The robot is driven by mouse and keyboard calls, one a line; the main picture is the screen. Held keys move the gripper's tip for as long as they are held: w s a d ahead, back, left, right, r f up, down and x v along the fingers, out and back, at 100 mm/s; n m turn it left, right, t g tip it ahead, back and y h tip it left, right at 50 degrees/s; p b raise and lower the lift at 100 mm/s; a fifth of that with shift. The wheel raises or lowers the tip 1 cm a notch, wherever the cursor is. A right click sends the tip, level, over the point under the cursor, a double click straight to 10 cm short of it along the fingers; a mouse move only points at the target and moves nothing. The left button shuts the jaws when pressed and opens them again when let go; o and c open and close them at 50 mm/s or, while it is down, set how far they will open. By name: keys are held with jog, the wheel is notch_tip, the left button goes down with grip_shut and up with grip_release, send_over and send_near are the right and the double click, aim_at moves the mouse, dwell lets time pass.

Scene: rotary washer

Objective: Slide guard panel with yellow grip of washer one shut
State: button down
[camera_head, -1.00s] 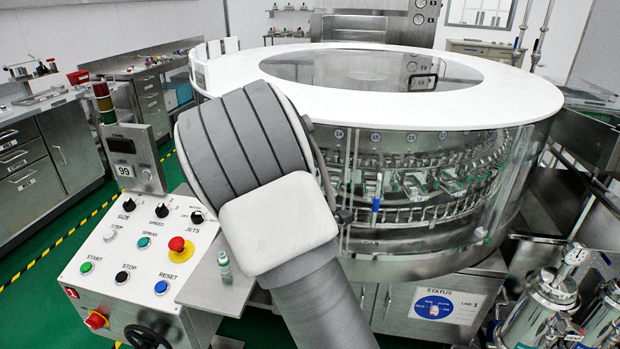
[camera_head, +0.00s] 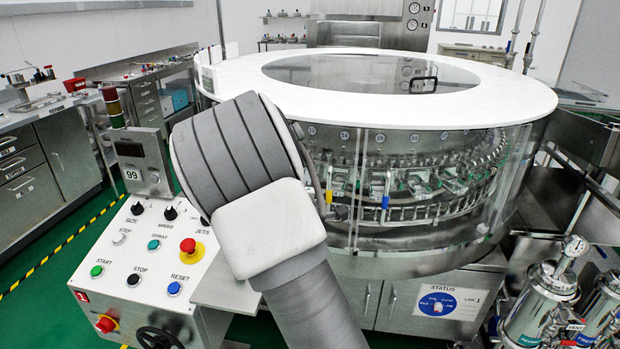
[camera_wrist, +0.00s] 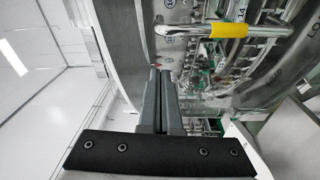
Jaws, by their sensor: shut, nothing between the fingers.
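Washer one, a round machine with a white top ring (camera_head: 225,75) and a clear curved wall (camera_head: 500,190), fills the middle of the head view. A small yellow grip (camera_head: 329,197) shows there just right of my arm. In the wrist view the yellow grip (camera_wrist: 229,30) is a sleeve on a bent metal bar handle (camera_wrist: 185,31). My gripper (camera_wrist: 160,68) is shut and empty, its fingers side by side, below and left of the handle in the picture and apart from the yellow sleeve. My arm hides my gripper and part of the guard in the head view.
A blue grip (camera_head: 385,201) sits on the washer wall to the right. A control panel (camera_head: 128,262) with buttons and a red emergency stop (camera_head: 188,246) stands at left. Metal canisters (camera_head: 540,295) stand at lower right. Green floor (camera_head: 50,285) is clear at far left.

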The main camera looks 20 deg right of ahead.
jog(key=s+a+r+m+g+y+p, duration=0.1)
jog(key=s+a+r+m+g+y, duration=0.15)
jog(key=s, duration=0.45)
jog(key=s+a+r+m+g+y+p, duration=0.2)
jog(key=s+a+m+y, duration=0.15)
jog(key=s, duration=0.35)
jog(key=s+a+r+m+g+y+p, duration=0.1)
jog(key=s+a+r+m+g+y, duration=0.15)
jog(key=s, duration=0.35)
jog(key=s+r+m+g+p, duration=0.1)
jog(key=s+r+m+g, duration=0.2)
jog(key=s, duration=1.4)
jog(key=shift+a+g+h+p, duration=0.35)
jog(key=shift+g+h, duration=0.1)
jog(key=shift+g, duration=0.25)
